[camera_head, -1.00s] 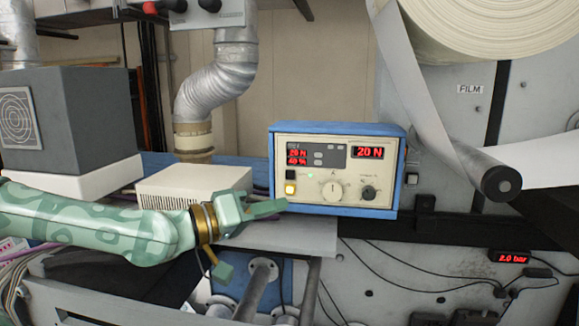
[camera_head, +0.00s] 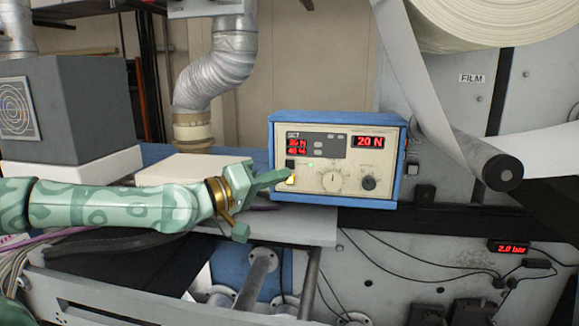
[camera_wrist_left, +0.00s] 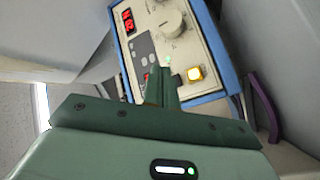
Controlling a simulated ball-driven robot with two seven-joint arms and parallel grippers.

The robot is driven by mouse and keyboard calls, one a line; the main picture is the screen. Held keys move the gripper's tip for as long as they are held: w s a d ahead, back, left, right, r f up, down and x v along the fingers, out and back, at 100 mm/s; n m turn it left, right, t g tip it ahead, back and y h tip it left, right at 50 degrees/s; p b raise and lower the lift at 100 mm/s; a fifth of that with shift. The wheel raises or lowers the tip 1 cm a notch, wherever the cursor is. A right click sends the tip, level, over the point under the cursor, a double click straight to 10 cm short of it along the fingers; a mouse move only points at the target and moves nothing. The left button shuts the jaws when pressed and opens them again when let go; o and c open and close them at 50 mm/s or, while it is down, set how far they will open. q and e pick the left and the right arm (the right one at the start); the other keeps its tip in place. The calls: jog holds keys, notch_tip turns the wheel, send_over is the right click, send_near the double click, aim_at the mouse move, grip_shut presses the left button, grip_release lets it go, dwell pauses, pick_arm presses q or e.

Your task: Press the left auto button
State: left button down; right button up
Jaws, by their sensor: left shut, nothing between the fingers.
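A blue-framed control box (camera_head: 385,192) with a cream front panel stands at the middle in the head view. At the panel's lower left is a lit yellow button (camera_head: 291,180), with a black switch (camera_head: 290,164) just above it. The lit button (camera_wrist_left: 195,73) also shows right of my fingertips in the wrist view. I cannot read which control is labelled auto. My left gripper (camera_head: 285,175) is shut and empty, its fingertips close to the lit button and overlapping its edge in the head view. Contact cannot be told. My right gripper is not in view.
A pale box (camera_head: 180,168) sits behind my left arm, and a dark grey box (camera_head: 95,105) stands farther left. The film web and its roller (camera_head: 497,170) are right of the control box. A ledge (camera_head: 305,232) lies below the panel.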

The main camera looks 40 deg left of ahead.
aim_at(290, 164)
pick_arm(q)
jog(key=shift+w+a+p, duration=0.3)
jog(key=shift+w+a, duration=0.1)
jog(key=shift+w, duration=0.3)
jog(key=shift+w+a+p, duration=0.25)
jog(key=shift+w+a, duration=0.1)
jog(key=shift+w, duration=0.35)
dwell(1.0)
jog(key=shift+w+a+p, duration=0.2)
jog(key=shift+w+p, duration=0.15)
